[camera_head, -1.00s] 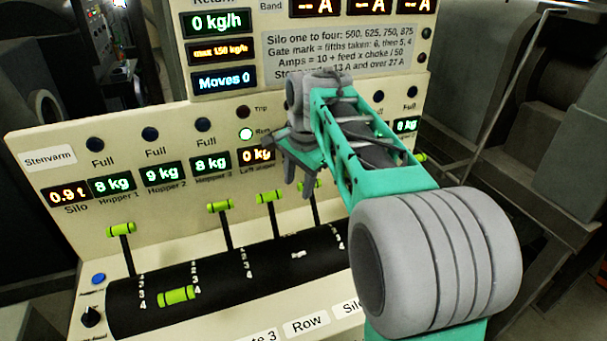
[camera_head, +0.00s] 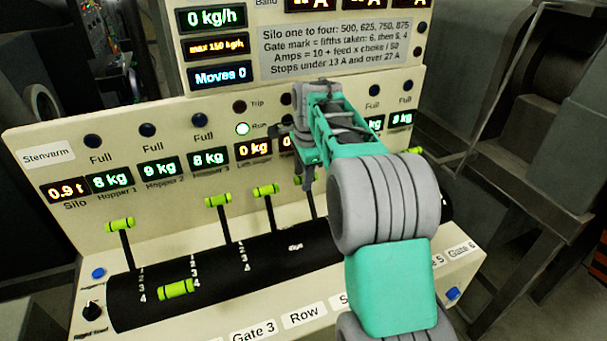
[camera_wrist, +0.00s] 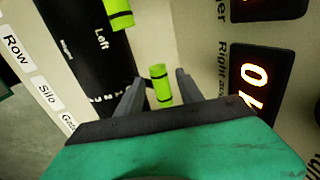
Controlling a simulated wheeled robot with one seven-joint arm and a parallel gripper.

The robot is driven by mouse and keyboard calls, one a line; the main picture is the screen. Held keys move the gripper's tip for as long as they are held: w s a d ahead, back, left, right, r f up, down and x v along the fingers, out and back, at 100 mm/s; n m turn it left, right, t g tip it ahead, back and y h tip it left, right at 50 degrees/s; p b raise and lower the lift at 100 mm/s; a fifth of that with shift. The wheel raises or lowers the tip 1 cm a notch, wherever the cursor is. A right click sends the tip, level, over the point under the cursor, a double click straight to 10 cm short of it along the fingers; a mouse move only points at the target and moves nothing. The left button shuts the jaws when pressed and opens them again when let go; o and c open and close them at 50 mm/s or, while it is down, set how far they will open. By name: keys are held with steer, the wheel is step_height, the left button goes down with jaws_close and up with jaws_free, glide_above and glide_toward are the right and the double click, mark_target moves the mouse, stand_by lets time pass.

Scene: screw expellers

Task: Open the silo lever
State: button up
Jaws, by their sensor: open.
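The silo lever has a yellow-green handle (camera_wrist: 161,86), which shows in the wrist view between the two dark fingers of my gripper (camera_wrist: 157,84). The fingers are spread with a gap on both sides of the handle. In the head view my gripper (camera_head: 304,178) is over the lever row and hides that handle. Only the dark lever stem (camera_head: 313,206) shows below it, upright above the black drum (camera_head: 215,270). The Silo label (camera_wrist: 48,96) is at the left in the wrist view.
The row lever (camera_head: 266,190) stands close to the left, with the gate 3 lever (camera_head: 218,200) and another upright lever (camera_head: 120,224) beyond. One lever handle (camera_head: 177,289) is low on the drum. The panel with displays (camera_head: 158,169) rises behind.

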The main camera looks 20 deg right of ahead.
steer(key=shift+r, duration=0.1)
jaws_close()
steer(key=shift+r, duration=0.1)
stand_by(1.1)
